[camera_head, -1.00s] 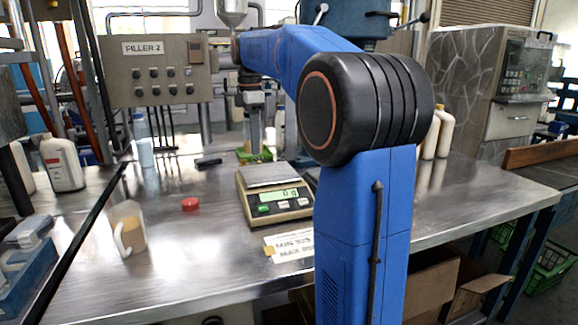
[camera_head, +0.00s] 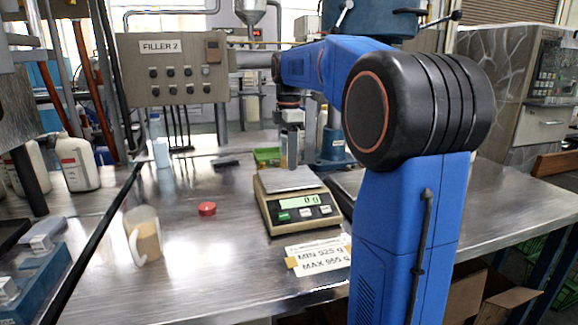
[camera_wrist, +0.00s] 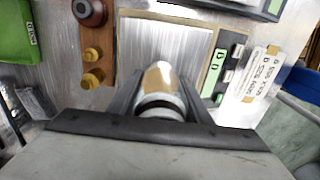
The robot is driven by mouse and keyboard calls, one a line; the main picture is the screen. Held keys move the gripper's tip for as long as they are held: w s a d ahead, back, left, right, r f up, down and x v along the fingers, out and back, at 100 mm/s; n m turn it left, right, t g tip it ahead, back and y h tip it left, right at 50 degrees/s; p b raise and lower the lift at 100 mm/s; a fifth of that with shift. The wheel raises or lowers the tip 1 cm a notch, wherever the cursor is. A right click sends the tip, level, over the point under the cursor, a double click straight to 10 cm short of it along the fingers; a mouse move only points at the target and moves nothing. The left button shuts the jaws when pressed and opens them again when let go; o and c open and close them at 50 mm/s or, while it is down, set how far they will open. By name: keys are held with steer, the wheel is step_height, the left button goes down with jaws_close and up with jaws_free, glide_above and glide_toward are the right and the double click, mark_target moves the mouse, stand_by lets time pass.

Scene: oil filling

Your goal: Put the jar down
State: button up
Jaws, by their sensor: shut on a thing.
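My gripper (camera_wrist: 158,92) is shut on the jar (camera_wrist: 160,75), a clear jar with amber-brown contents, seen from above between the two fingers in the wrist view. In the head view my gripper (camera_head: 291,150) hangs over the back part of the kitchen-style scale (camera_head: 300,210). The bare metal plate (camera_wrist: 165,45) of the scale lies beneath the jar in the wrist view. The scale's display reads 0 g. The gap between jar and plate is hard to judge.
A wooden strip with brass pieces (camera_wrist: 92,65) and a green container (camera_wrist: 15,35) lie beside the scale. A red cap (camera_head: 207,208), a jug (camera_head: 143,235) and a MIN/MAX card (camera_head: 318,257) are on the steel table. A white bottle (camera_head: 77,162) stands left.

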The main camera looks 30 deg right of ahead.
steer(key=shift+f, duration=1.45)
steer(key=shift+f, duration=0.1)
steer(key=o, duration=1.1)
step_height(320, 180, up, 12)
steer(key=shift+r, duration=0.15)
